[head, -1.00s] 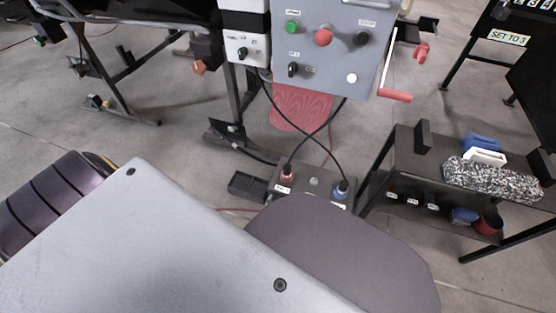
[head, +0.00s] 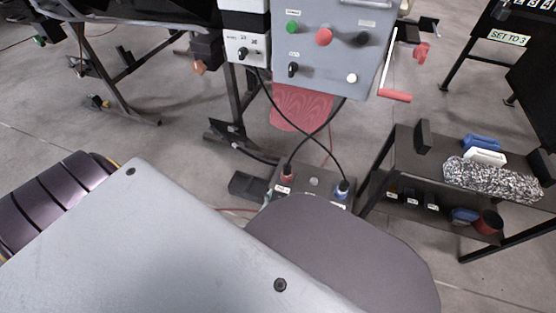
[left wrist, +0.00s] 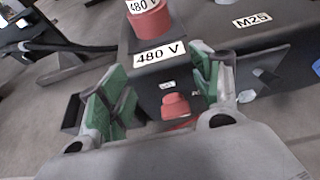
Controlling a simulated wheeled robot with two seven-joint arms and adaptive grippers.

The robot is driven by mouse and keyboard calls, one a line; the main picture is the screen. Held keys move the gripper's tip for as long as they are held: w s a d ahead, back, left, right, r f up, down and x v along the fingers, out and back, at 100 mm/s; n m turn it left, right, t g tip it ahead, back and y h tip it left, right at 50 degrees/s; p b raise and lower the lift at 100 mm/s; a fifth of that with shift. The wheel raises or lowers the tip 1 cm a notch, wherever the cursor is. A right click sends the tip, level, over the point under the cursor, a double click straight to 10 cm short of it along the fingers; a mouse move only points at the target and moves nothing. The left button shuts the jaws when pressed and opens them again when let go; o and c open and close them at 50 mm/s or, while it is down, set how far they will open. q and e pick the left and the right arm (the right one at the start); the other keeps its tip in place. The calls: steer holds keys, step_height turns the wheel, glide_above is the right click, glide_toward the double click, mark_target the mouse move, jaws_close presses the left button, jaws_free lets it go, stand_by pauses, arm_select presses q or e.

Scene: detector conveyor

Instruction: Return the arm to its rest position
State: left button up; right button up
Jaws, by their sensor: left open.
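My left gripper (left wrist: 165,98) shows in the left wrist view as two green-padded fingers spread wide, with nothing held between them. Beyond and between them is the dark connector box (left wrist: 185,60) with a "480 V" label. A red plug (left wrist: 148,20) stands in its top and a red knob-like part (left wrist: 175,106) shows on its front. In the head view the box (head: 313,182) is on the floor, with a red plug (head: 286,173) and a blue plug (head: 343,187) in it. My own arm and body hide most of the left gripper there. My right gripper is not in view.
Black cables run down to the plugs. A dark shelf cart (head: 405,150) stands at the right. A small black tray (head: 246,185) lies left of the box. Floor shows between them.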

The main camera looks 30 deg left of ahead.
arm_select(q)
steer(key=shift+r, duration=0.3)
stand_by(0.5)
steer(key=s+d+r+n+g+h, duration=0.1)
steer(key=s+d+r+n+g, duration=0.1)
steer(key=r+n, duration=0.6)
steer(key=s+d+r+n+g+h, duration=0.1)
steer(key=s+r+n+g, duration=0.3)
steer(key=n, duration=0.9)
steer(key=s+d+r+n+g+h, duration=0.1)
steer(key=s+d+r+n+g, duration=0.2)
steer(key=s+r+n, duration=0.4)
step_height(320, 180, up, 7)
steer(key=n, duration=0.3)
steer(key=shift+s+d+f+p, duration=0.15)
steer(key=shift+s+d+p, duration=0.15)
steer(key=shift+p, duration=0.1)
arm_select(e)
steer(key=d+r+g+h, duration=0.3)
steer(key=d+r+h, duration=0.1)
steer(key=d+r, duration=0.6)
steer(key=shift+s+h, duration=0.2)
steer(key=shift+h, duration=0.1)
arm_select(q)
steer(key=shift+w+f+g+p, duration=0.3)
steer(key=shift+w+f+p, duration=0.05)
steer(key=shift+p, duration=0.65)
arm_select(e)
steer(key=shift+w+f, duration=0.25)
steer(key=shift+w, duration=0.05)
